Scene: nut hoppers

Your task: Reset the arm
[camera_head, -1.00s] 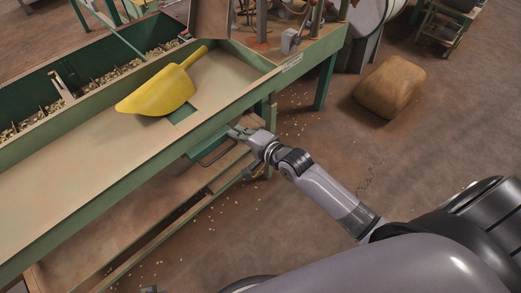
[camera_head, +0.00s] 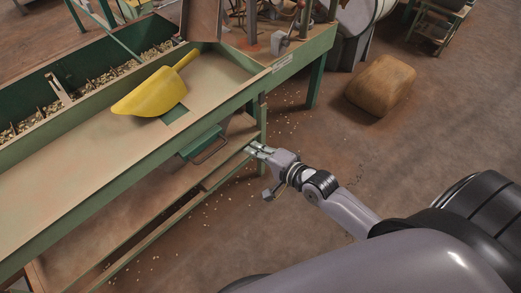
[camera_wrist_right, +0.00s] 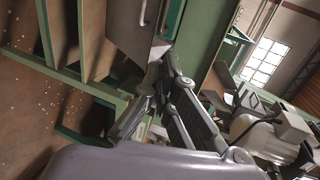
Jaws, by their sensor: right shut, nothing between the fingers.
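My right arm reaches in from the lower right in the head view. Its gripper (camera_head: 253,149) is shut and empty, beside the front corner of the green workbench (camera_head: 130,170), below the level of its top. In the right wrist view the fingers (camera_wrist_right: 162,68) come together at the tips with nothing between them. A green drawer with a handle (camera_head: 203,143) is under the bench top, left of the gripper and apart from it. My left gripper is not in view.
A yellow scoop (camera_head: 152,91) lies on the bench top beside a green hopper trough (camera_head: 45,93) with nuts in it. A brown sack (camera_head: 381,85) lies on the floor (camera_head: 310,150). The floor between bench and sack is open, with scattered nuts.

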